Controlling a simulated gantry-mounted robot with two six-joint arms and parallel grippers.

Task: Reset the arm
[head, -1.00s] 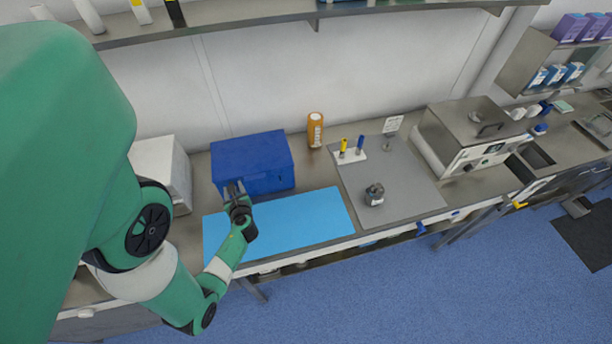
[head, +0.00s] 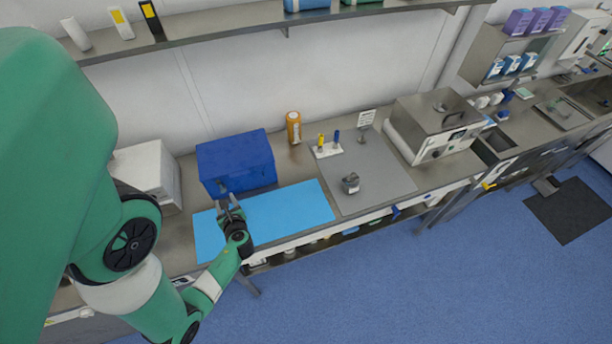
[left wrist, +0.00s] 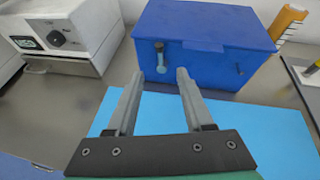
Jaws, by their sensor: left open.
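My left gripper (head: 229,203) is open and empty over the left part of the light blue mat (head: 290,207), in front of the blue box (head: 236,161). In the left wrist view, its two grey fingers (left wrist: 156,88) stand apart and point toward the front of the blue box (left wrist: 205,43), with a gap before it. The box is shut and has a latch (left wrist: 160,57) on its front. My green left arm comes in from the left. My right gripper is not in view.
A white device (head: 150,172) stands left of the box. An orange bottle (head: 294,127), a small rack (head: 328,147) and a small grey object (head: 350,183) stand to the right. A metal bath (head: 437,124) is farther right. The mat's right part is clear.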

